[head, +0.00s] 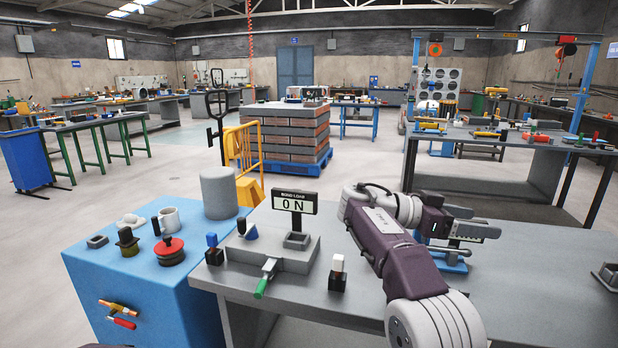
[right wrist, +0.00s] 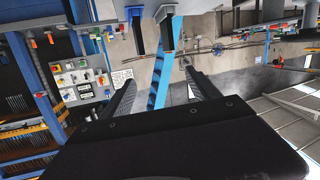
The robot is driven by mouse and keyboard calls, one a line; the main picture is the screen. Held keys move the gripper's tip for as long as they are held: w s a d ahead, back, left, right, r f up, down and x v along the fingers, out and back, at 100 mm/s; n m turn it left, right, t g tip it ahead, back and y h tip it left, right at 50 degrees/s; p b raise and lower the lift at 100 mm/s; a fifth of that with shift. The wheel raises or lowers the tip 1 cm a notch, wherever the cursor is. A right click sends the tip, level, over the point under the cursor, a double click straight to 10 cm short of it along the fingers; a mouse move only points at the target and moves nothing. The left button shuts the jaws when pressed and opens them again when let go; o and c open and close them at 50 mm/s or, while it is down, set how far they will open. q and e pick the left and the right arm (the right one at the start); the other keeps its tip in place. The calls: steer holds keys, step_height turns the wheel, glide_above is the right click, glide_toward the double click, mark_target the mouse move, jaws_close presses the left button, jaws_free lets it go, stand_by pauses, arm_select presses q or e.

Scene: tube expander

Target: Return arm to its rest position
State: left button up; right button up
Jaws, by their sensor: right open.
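My right arm (head: 395,245) rises from the bottom right and bends above the grey workbench (head: 550,275). Its gripper (head: 482,230) points to the right, above the bench, in the head view. In the right wrist view the two fingers of the right gripper (right wrist: 160,88) stand apart with nothing between them. In the head view a blue-based device (head: 452,262) on the bench shows partly behind and below this gripper. My left arm and gripper are not seen.
A grey fixture (head: 262,250) with a "0 N" display (head: 294,202) and a green-handled lever (head: 265,280) sits left of my arm. A blue cabinet (head: 150,285) carries a grey cylinder (head: 219,192) and a mug. A grey block (head: 608,275) lies at the right. The bench between is largely clear.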

steer(key=s+f+n+y, duration=0.3)
steer(key=s+f+n, duration=0.1)
steer(key=f, duration=0.4)
steer(key=s+f+n+y, duration=0.4)
steer(key=f, duration=0.5)
steer(key=s+a+f+n+y, duration=0.45)
steer(key=s+a+f, duration=0.3)
steer(key=f, duration=0.25)
steer(key=s+a+f+n+y, duration=0.3)
steer(key=s+a+f+y, duration=0.2)
steer(key=s+a+f, duration=0.4)
steer(key=w+r+p, duration=0.1)
steer(key=r+p, duration=1.1)
steer(key=p, duration=0.1)
steer(key=w+d+r+n+t+p, duration=0.1)
steer(key=w+r+p, duration=0.1)
steer(key=r+p, duration=1.1)
steer(key=shift+w+d+r, duration=0.2)
steer(key=shift+w+r, duration=0.05)
